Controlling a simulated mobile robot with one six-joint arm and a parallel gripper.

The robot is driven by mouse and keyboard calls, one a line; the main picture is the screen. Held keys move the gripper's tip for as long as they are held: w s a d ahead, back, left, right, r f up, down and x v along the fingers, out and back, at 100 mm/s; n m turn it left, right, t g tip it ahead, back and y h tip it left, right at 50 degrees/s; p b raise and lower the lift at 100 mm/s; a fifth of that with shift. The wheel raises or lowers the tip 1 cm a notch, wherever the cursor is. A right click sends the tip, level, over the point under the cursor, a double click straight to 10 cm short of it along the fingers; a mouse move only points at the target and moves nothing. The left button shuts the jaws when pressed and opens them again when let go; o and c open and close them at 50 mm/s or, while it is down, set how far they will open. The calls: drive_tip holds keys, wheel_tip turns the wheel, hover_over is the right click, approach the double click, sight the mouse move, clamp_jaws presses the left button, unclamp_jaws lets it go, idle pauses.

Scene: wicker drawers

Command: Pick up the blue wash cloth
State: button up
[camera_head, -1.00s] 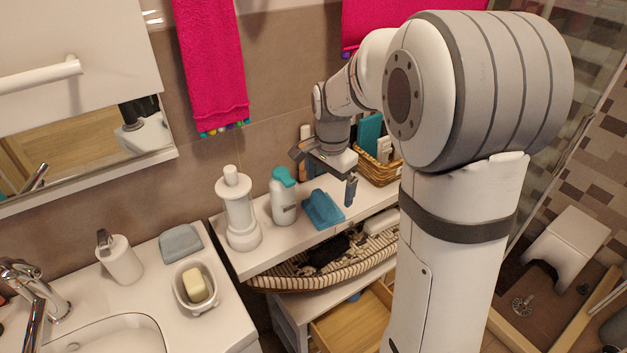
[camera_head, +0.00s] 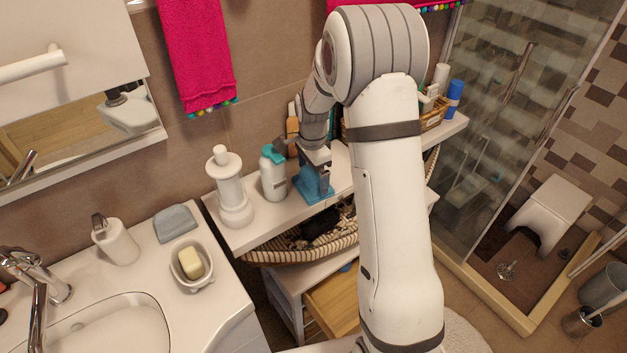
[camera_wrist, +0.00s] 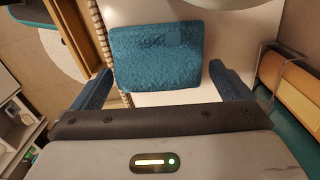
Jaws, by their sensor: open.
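The blue wash cloth (camera_head: 307,192) lies on the white shelf (camera_head: 262,231), beside a white bottle with a teal cap (camera_head: 273,172). In the wrist view the cloth (camera_wrist: 157,55) lies ahead of my gripper (camera_wrist: 162,78), between the lines of its two spread fingers. My gripper is open, with nothing held. In the head view my gripper (camera_head: 322,183) is right over the cloth and hides part of it. I cannot tell whether the fingers touch it.
A white dispenser (camera_head: 229,187) stands left of the bottle. A wicker basket (camera_head: 435,113) is at the shelf's far right. A grey folded cloth (camera_head: 175,223) and a soap dish (camera_head: 191,270) are on the sink counter. A striped basket (camera_head: 290,253) is below the shelf.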

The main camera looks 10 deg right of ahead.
drive_tip(key=shift+f, duration=0.2)
drive_tip(key=c, duration=1.1)
drive_tip(key=shift+o, duration=0.2)
drive_tip(key=shift+r, duration=0.1)
